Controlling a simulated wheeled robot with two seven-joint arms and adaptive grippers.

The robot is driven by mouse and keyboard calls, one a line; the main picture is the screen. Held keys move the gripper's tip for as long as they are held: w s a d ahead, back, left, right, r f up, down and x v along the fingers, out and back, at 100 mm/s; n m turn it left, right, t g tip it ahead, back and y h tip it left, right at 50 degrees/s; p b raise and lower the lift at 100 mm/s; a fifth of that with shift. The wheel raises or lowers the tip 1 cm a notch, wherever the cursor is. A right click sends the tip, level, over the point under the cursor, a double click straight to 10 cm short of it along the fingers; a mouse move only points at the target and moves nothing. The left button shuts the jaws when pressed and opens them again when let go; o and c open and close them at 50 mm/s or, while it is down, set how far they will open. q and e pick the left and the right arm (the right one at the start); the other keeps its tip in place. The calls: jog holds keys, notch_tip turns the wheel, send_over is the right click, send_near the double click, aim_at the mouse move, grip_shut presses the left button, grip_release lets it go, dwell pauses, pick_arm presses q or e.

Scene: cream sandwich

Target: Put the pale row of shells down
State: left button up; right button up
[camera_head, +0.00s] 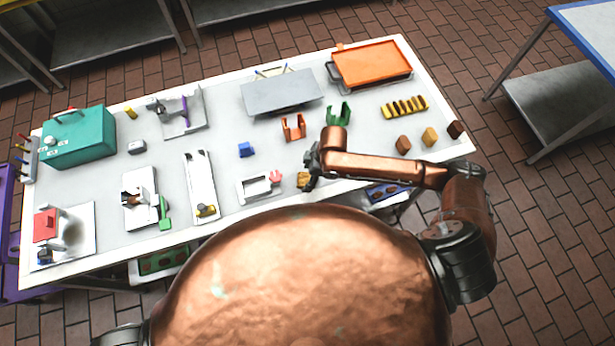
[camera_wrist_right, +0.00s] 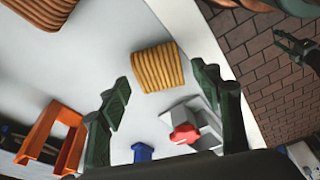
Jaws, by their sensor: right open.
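The pale row of shells (camera_head: 303,180) is a tan, ridged block on the white table near its front edge. It also shows in the right wrist view (camera_wrist_right: 158,67), lying on the table just beyond the fingertips. My right gripper (camera_head: 312,168) is at the row's right side in the head view. In the right wrist view my right gripper (camera_wrist_right: 166,88) has its two dark green fingers spread wide, with nothing between them. The row appears clear of both fingers.
A grey fixture with a red part (camera_head: 275,177) stands just left of the row. An orange holder (camera_head: 293,127) and a blue block (camera_head: 246,149) stand behind. Brown ridged blocks (camera_head: 403,144) lie to the right. The orange tray (camera_head: 372,62) is at the back right.

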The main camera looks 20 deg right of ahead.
jog(key=v, duration=1.1)
